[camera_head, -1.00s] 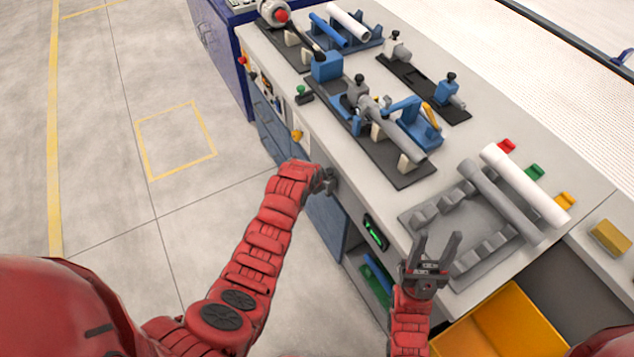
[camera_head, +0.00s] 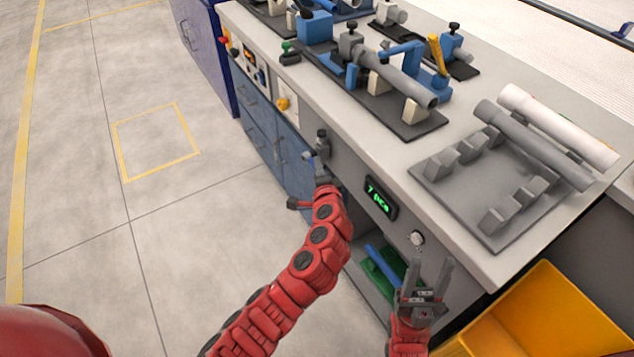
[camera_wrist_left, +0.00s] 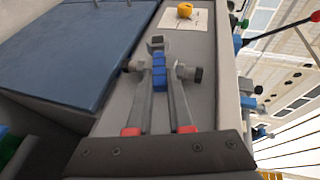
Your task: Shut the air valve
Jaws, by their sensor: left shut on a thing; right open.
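The air valve (camera_head: 322,148) is a small grey fitting on the front face of the workbench, below the top's edge. In the left wrist view it has dark side ends, a grey top end and a blue handle (camera_wrist_left: 160,72). The handle points up the picture, across the line of the side ends. My left gripper (camera_head: 321,172) is at the valve, and its fingers (camera_wrist_left: 160,88) are shut on the blue handle. The fingers hide part of the handle. My right gripper (camera_head: 432,272) is open and empty in front of the bench's near end.
A yellow knob (camera_wrist_left: 185,10) sits near the valve on the bench front. A green-lit display (camera_head: 379,196) and a round button (camera_head: 417,238) are to the right. A yellow bin (camera_head: 540,310) stands at the lower right. Pipes and fixtures cover the bench top.

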